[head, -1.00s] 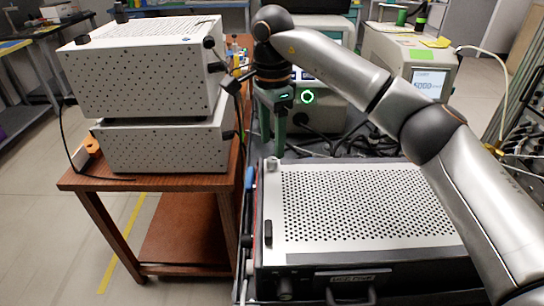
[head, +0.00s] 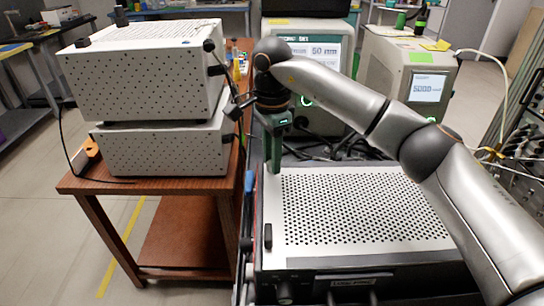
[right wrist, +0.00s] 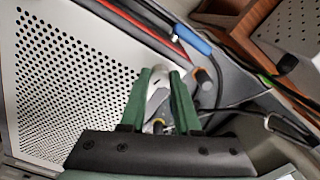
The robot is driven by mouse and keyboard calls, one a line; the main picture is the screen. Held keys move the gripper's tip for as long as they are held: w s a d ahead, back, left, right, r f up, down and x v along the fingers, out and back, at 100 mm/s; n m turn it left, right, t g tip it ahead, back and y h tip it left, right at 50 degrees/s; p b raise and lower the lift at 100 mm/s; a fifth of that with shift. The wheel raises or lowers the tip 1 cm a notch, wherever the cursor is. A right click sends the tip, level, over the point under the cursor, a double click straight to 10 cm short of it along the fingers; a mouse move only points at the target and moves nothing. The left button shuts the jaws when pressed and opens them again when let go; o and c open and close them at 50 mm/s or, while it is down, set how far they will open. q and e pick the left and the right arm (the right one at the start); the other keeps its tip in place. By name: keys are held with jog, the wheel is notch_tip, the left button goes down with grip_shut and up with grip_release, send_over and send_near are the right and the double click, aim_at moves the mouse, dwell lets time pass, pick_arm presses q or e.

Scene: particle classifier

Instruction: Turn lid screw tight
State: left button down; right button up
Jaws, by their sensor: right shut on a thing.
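The white perforated lid (head: 360,205) lies flat on the dark box in the middle of the head view; it also shows in the right wrist view (right wrist: 60,85). My right gripper (head: 272,168) points down at the lid's far left corner. In the right wrist view its green fingers (right wrist: 160,78) are shut on a small metallic lid screw (right wrist: 157,98) between them. In the head view the fingers hide the screw. I cannot tell how tight it is. My left gripper is not in view.
A black latch (head: 268,237) sits at the lid's near left edge. Two stacked white perforated boxes (head: 140,70) stand on a wooden cart (head: 190,215) at the left. Instruments with screens (head: 425,85) and dark cables (head: 340,145) lie behind the lid.

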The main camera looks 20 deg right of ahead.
grip_shut()
